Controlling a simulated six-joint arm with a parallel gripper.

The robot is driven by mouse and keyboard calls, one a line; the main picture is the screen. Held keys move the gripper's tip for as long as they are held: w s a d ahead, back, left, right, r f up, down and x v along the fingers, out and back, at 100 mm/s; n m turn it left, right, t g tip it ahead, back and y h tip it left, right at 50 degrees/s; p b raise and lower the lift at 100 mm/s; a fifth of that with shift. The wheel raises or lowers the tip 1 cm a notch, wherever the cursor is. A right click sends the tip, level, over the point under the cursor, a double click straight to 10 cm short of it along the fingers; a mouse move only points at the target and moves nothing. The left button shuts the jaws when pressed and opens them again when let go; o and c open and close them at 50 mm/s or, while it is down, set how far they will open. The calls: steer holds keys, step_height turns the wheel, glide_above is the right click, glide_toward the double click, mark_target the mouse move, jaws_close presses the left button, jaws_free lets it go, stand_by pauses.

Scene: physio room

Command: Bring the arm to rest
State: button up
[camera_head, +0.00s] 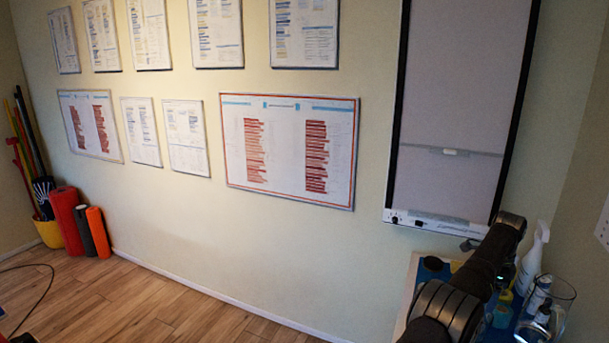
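My arm (470,290) shows at the lower right. It reaches from the bottom edge up over a small table (411,276) close to the wall. Its black and brown links hide part of the table top. I cannot make out the fingers of my gripper in this view, and whether it holds anything does not show.
A white spray bottle (531,258), a glass container (558,294) and small bottles crowd the table beside my arm. A white panel (455,110) hangs above. Foam rollers (66,220) and a yellow bucket (50,233) stand far left. Wooden floor (150,305) between is mostly clear; a dark cable lies left.

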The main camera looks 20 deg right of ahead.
step_height(320, 180, down, 10)
steer(key=shift+f, duration=0.15)
steer(key=s+a+r, duration=0.1)
steer(key=s+r, duration=1)
steer(key=s, duration=0.1)
steer(key=w+a+f+n, duration=0.1)
steer(key=w+a+n, duration=0.1)
steer(key=w+a, duration=0.9)
steer(key=w+a+f+n, duration=0.1)
steer(key=w+a, duration=0.5)
steer(key=w, duration=0.9)
steer(key=w+a+n, duration=0.1)
steer(key=w+a, duration=0.4)
steer(key=a, duration=0.3)
steer(key=w+a+f+n, duration=0.1)
steer(key=w+a, duration=0.4)
steer(key=a, duration=0.4)
steer(key=w+a+n, duration=0.2)
steer(key=w+a, duration=0.3)
steer(key=a, duration=0.4)
steer(key=shift+w+a+f, duration=0.15)
steer(key=shift+a, duration=0.05)
